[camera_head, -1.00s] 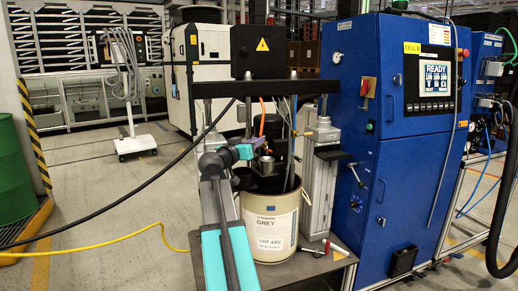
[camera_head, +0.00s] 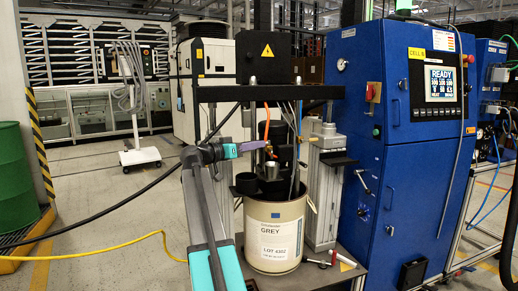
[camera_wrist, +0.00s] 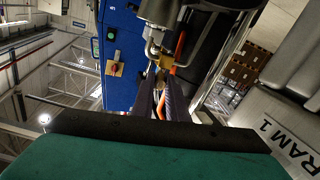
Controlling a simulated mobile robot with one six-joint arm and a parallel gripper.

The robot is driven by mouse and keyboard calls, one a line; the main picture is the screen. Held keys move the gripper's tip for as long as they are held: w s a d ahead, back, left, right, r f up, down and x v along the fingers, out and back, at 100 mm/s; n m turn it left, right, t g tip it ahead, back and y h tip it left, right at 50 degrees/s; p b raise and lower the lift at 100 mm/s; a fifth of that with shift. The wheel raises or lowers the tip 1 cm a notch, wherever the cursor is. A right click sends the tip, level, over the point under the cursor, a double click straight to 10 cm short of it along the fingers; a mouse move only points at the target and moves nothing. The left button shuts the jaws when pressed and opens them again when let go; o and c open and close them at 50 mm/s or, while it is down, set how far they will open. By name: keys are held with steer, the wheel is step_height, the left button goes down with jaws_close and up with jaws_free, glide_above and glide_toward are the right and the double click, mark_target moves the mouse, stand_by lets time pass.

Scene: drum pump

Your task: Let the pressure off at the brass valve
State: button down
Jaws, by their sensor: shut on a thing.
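The brass valve (camera_wrist: 158,66) sits on metal pipework at the pump, beside an orange hose (camera_wrist: 178,50).
The blue cabinet (camera_head: 400,190) stands to the right. A yellow cable (camera_head: 110,243) and a black hose cross the left.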

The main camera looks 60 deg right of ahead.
steer(key=shift+w+f+m+g+y, duration=0.1)
steer(key=shift+m+g+y, duration=0.25)
steer(key=shift+g, duration=0.25)
steer(key=c, duration=1.7)
jaws_free()
steer(key=shift+c, duration=0.2)
steer(key=shift+w+a, duration=0.1)
steer(key=p+v, duration=0.2)
steer(key=v, duration=1.1)
steer(key=shift+a, duration=0.3)
